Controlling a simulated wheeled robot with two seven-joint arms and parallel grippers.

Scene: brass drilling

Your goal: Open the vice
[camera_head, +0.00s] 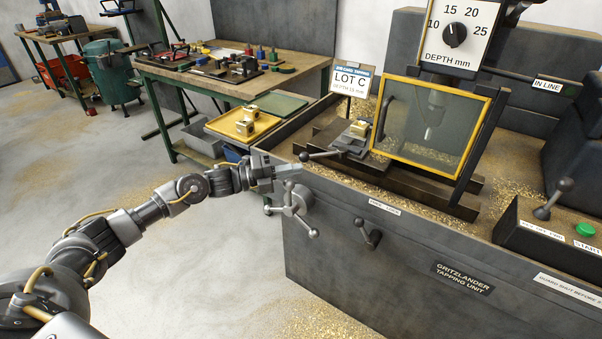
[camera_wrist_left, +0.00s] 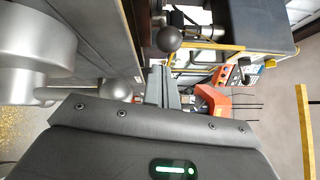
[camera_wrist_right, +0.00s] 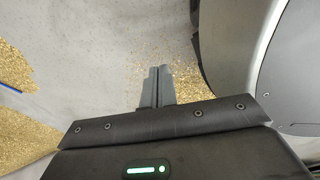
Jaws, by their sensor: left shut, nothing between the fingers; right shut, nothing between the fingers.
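The vice (camera_head: 350,142) sits on the tapping unit's bed, with a brass block (camera_head: 358,129) at its jaws. Whether the jaws grip the block I cannot tell. The vice's lever, tipped by a dark ball (camera_head: 305,156), points left over the unit's edge. My left gripper (camera_head: 294,170) is shut and empty, just below that ball and above the spoked handle (camera_head: 291,207). In the left wrist view a dark ball (camera_wrist_left: 168,38) lies just beyond its fingertips (camera_wrist_left: 160,70); contact is unclear. My right gripper (camera_wrist_right: 160,71) is shut and empty above the floor, outside the head view.
A yellow-framed guard (camera_head: 432,126) stands right of the vice. A second front lever (camera_head: 368,235) sits below. A LOT C sign (camera_head: 350,79) stands behind. A yellow tray (camera_head: 240,126) with brass blocks and a green tray (camera_head: 281,104) lie left of the unit.

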